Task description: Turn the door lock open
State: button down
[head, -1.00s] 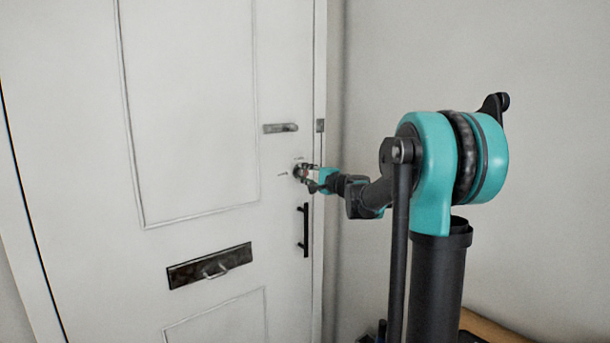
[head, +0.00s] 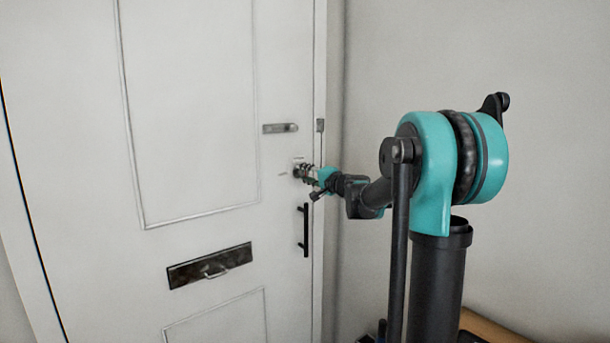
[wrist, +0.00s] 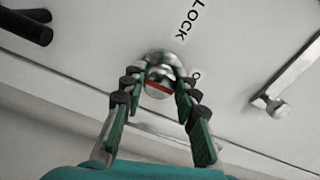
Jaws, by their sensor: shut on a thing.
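The door lock is a round silver knob (wrist: 158,78) with a red stripe, set on the white door (head: 190,110). It sits between the two fingers of my gripper (wrist: 162,80) in the wrist view. My gripper is shut on the knob, one finger on each side. In the head view my gripper (head: 307,173) reaches the lock near the door's right edge, and its fingers mostly cover the knob. A label reading LOCK (wrist: 188,20) is beside the knob in the wrist view, which is strongly tilted. Another label is partly hidden by a finger.
A silver latch (head: 280,128) is above the lock and also shows in the wrist view (wrist: 290,85). A black pull handle (head: 305,230) is below it. A dark letter slot (head: 210,266) is lower left. A bare wall (head: 420,60) stands close on the right.

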jog(key=c, duration=1.1)
grip_release()
jog(key=shift+c, duration=0.2)
jog(key=shift+s+d, duration=0.1)
jog(key=v, duration=1.1)
jog(key=shift+s+d, duration=0.2)
jog(key=shift+s, duration=0.1)
jog(key=shift+f, duration=0.1)
